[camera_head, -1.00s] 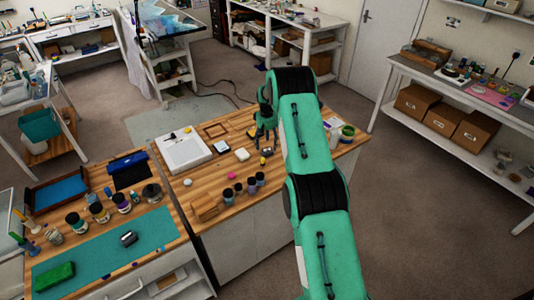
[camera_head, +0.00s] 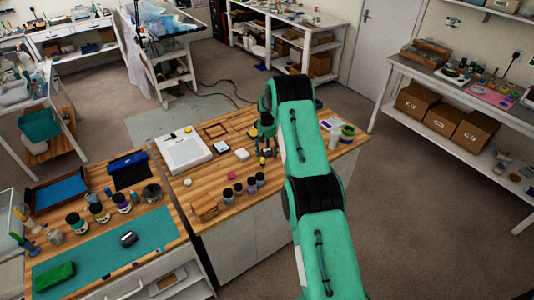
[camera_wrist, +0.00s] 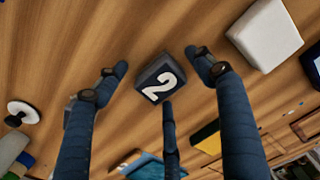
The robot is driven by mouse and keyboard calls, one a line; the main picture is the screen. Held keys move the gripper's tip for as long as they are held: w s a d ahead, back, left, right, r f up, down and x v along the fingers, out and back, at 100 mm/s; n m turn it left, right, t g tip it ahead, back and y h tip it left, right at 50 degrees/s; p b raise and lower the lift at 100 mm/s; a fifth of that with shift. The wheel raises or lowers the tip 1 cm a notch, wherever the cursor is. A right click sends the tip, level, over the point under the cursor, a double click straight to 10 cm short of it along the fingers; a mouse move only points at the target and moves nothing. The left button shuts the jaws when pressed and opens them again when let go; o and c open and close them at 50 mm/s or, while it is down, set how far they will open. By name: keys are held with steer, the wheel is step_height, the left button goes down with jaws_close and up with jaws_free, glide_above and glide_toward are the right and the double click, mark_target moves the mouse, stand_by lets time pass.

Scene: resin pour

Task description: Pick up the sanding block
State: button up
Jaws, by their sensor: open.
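A small dark block with a white "2" on its top, seemingly the sanding block (camera_wrist: 158,80), lies on the wooden worktop in the wrist view. My gripper (camera_wrist: 160,88) is open above it, with its three blue-grey fingers spread around the block; I see no clear contact. In the head view my gripper (camera_head: 266,145) hangs low over the back right part of the wooden bench, and the dark block is not clear there.
A pale block (camera_wrist: 265,34) lies close to the fingers, also seen in the head view (camera_head: 242,154). A yellow piece (camera_wrist: 207,138) lies nearby. A white tray (camera_head: 183,152), a wooden frame (camera_head: 215,130) and several small jars stand on the bench.

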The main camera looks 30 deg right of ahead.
mark_target(267, 150)
steer(key=shift+c, duration=0.2)
steer(key=c, duration=1.3)
steer(key=shift+r, duration=0.1)
steer(key=shift+c, duration=0.2)
steer(key=shift+r, duration=4.95)
